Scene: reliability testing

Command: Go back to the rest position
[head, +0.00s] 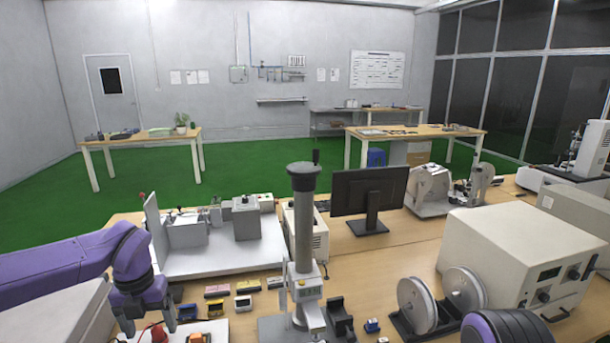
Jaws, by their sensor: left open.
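My left gripper (147,316) hangs at the lower left of the head view, at the end of my purple left arm (60,262). Its dark fingers point down over the near left part of the wooden bench (380,268) and stand apart. I see nothing held between them. Small devices lie close by, among them an orange one (194,338); I cannot tell how high the fingers are above them. A purple and dark part of my right arm (500,328) shows at the bottom right. My right gripper is out of view.
A test rig on a white plate (225,260) is just beyond my left gripper. A tall grey column stand (304,220) rises mid-bench. A monitor (368,196), two reels (417,305) and a large beige instrument (520,255) crowd the right. Green floor (250,172) lies beyond.

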